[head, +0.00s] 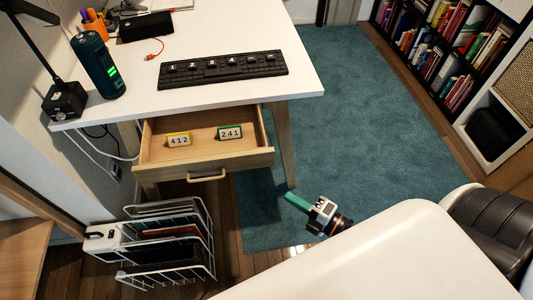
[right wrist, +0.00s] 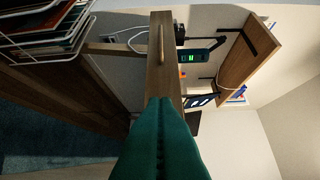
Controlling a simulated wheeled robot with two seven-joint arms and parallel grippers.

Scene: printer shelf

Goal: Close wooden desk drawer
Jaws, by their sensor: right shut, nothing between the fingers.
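The wooden desk drawer (head: 204,158) is pulled out from under the white desk (head: 225,94). Its front has a bar handle (head: 206,175). Inside lie a yellow block marked 412 (head: 179,140) and a green block marked 241 (head: 230,133). My right gripper (head: 290,196) has teal fingers and is shut and empty. It is in front of the drawer, right of its right front corner, and looks apart from it. In the right wrist view the drawer front (right wrist: 163,80) and its handle appear sideways, just beyond the teal fingers (right wrist: 160,105). My left gripper is not in view.
A white wire rack (head: 165,240) with files stands on the floor at lower left, below the drawer. A desk leg (head: 282,145) stands right of the drawer. The teal rug (head: 370,120) is clear.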

